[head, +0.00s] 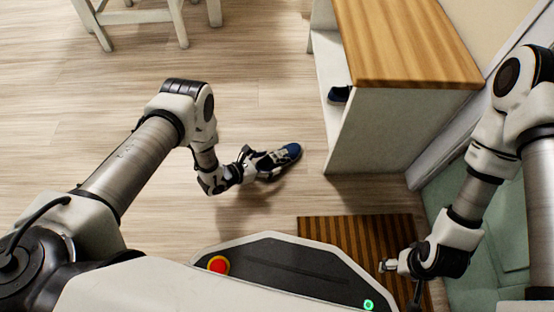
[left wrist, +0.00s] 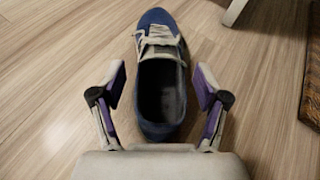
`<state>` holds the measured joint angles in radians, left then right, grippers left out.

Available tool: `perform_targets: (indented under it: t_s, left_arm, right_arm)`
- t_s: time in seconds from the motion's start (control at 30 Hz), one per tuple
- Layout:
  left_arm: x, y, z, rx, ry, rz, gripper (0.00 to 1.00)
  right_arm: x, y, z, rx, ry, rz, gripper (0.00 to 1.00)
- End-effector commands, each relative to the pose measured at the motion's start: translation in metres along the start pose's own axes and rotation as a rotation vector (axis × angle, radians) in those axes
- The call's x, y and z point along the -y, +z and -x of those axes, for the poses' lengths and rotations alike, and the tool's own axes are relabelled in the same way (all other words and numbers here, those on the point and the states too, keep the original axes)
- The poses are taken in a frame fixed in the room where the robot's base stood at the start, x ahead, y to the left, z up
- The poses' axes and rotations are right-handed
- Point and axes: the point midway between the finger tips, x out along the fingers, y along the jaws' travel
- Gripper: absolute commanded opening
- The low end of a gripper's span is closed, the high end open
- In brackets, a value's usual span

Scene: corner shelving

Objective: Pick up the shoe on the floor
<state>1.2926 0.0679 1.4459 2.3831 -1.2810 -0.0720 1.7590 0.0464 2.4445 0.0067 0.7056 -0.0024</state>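A blue shoe (head: 283,157) with pale laces lies on the wooden floor, left of the shelf unit. In the left wrist view the shoe (left wrist: 160,75) points away from me, its heel opening between the fingers. My left gripper (head: 255,166) is at the heel end of the shoe. In the left wrist view the left gripper (left wrist: 160,88) is open, one finger on each side of the shoe, with gaps visible between them. My right gripper (head: 398,268) is at the lower right, above the striped mat, far from the shoe; its fingers are too small to read.
A white shelf unit with a wooden top (head: 405,45) stands right of the shoe, with another dark shoe (head: 339,95) inside. A brown striped mat (head: 330,228) lies in front of it. A green seat (head: 500,235) is at right. White chair legs (head: 180,25) stand at the back left. Floor left is clear.

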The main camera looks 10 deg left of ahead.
Motion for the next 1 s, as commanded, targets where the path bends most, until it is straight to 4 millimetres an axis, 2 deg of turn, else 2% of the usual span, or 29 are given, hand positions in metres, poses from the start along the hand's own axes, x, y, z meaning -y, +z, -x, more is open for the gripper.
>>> perform_targets:
  t_s: [0.03,0.17,0.2,0.53,0.77,0.87,0.9,1.0]
  left_arm:
    - [0.0,0.0,0.0,0.0,0.0,0.0,0.5]
    - [0.0,0.0,0.0,-0.001,0.0,0.0,0.04]
    - [0.0,0.0,0.0,-0.001,-0.001,0.0,0.0]
    - [0.001,0.004,0.002,0.0,-0.001,0.0,0.0]
    - [0.001,0.028,0.012,0.001,-0.001,0.0,0.0]
    - [0.003,0.041,0.018,0.0,-0.001,0.001,0.0]
    - [0.008,0.034,0.025,-0.004,-0.002,0.004,0.0]
    - [0.019,0.029,0.044,-0.004,-0.002,0.004,0.0]
  right_arm:
    - [0.0,0.0,0.0,0.0,0.0,0.0,0.74]
    - [0.0,0.0,0.0,0.0,0.0,0.0,0.74]
    - [0.0,0.0,0.0,0.0,0.0,0.0,0.74]
    - [0.0,0.001,0.004,0.002,0.0,0.0,0.74]
    - [0.0,0.004,0.027,0.012,-0.002,-0.004,0.74]
    - [0.001,0.004,0.04,0.014,-0.002,-0.001,0.74]
    - [0.001,0.004,0.042,0.014,-0.002,0.0,0.74]
    - [0.001,0.005,0.054,0.016,-0.002,0.002,0.74]
